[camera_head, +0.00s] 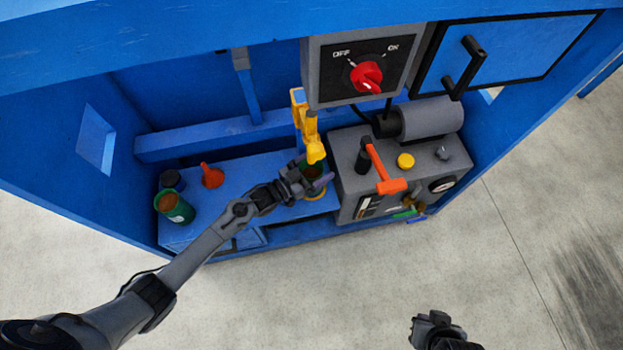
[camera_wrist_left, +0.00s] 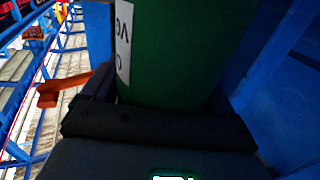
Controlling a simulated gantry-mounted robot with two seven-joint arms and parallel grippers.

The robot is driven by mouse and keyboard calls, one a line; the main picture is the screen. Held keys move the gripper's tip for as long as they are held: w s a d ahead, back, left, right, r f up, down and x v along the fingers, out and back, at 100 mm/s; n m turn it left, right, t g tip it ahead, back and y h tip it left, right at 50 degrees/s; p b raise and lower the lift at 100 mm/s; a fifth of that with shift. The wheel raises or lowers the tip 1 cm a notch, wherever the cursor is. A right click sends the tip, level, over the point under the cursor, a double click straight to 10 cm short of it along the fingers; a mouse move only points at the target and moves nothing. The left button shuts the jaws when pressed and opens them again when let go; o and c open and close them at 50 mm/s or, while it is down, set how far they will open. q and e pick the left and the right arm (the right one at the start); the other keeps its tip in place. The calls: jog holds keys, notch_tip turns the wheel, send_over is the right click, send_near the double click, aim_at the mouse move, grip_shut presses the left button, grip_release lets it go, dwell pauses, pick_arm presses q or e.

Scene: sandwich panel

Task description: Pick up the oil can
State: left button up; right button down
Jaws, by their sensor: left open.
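A green can (camera_head: 313,170) stands on the blue shelf by the yellow fixture, largely hidden by my left gripper (camera_head: 311,182). In the left wrist view a green can (camera_wrist_left: 185,50) with a white label fills the middle, very close, between the dark parts of my left gripper. Only a few letters of the label show, so I cannot read it whole. The left gripper is open, and contact with the can cannot be told. A second green can (camera_head: 176,210) with a brown top stands at the shelf's left end. My right gripper (camera_head: 432,325) is low in the head view, away from the cabinet.
A red funnel-like thing (camera_head: 212,176) and a dark round thing (camera_head: 171,180) stand on the left of the shelf (camera_head: 245,180). The grey machine with an orange-red lever (camera_head: 390,187) is close on the right.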

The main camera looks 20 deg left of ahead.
pick_arm(q)
jog(key=c, duration=1.4)
jog(key=shift+r, duration=0.1)
grip_shut()
